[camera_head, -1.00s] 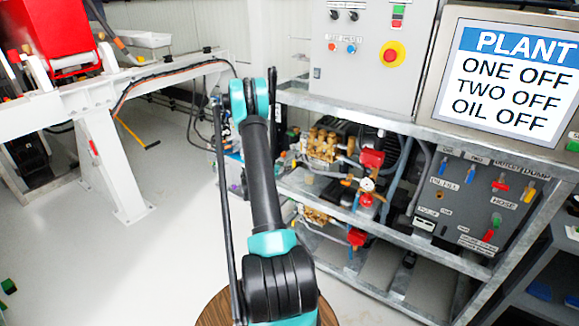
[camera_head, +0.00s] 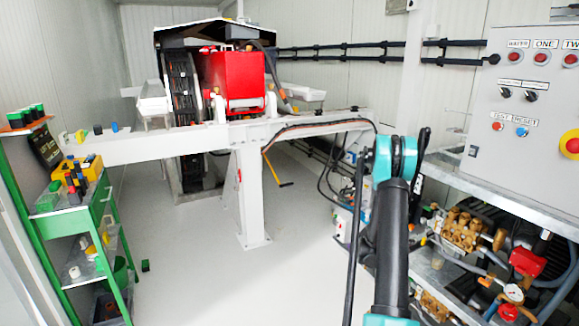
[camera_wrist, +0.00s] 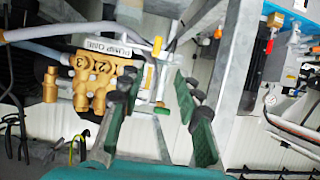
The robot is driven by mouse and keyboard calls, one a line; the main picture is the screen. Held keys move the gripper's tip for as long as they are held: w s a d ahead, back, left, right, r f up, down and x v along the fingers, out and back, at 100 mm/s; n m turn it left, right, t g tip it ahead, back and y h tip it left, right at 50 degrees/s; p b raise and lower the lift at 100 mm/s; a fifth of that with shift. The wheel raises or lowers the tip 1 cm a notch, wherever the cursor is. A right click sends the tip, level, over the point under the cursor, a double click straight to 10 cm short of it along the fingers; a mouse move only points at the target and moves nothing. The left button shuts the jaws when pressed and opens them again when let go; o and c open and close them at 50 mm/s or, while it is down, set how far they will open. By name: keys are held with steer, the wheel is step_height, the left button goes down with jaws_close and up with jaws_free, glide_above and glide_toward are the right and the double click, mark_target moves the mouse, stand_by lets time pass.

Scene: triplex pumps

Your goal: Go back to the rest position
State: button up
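My gripper (camera_wrist: 157,95) shows in the wrist view with its two dark, green-padded fingers spread apart. It is open, and nothing is held between the fingers. A brass pump head (camera_wrist: 95,78) with numbered fittings and a "PUMP ONE" label (camera_wrist: 110,40) lie beyond the left finger, and I cannot tell how far off they are. In the head view my black and teal arm stands at the right of centre, and my gripper is not visible there.
The pump rack with brass pumps (camera_head: 460,230) and a grey control panel (camera_head: 530,100) stand at the right, near my arm. A white beam frame (camera_head: 250,190) with a red machine (camera_head: 232,80) is behind. A green shelf cart (camera_head: 90,215) stands left. The floor (camera_head: 210,285) between is clear.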

steer(key=s+a+r+n+y, duration=0.3)
steer(key=s+a+r, duration=0.3)
steer(key=a, duration=0.4)
steer(key=s+a+r+n+y, duration=0.3)
steer(key=s+a+r, duration=0.35)
steer(key=a, duration=0.35)
steer(key=s+a+n+y, duration=0.3)
steer(key=s+a, duration=0.6)
steer(key=s, duration=0.2)
steer(key=s+a+f+n+g+y, duration=0.1)
steer(key=s+a+n, duration=0.3)
steer(key=s+a, duration=0.5)
steer(key=shift+s+f+y, duration=0.3)
steer(key=shift+s+y, duration=0.6)
steer(key=shift+s, duration=0.3)
steer(key=shift+d, duration=0.2)
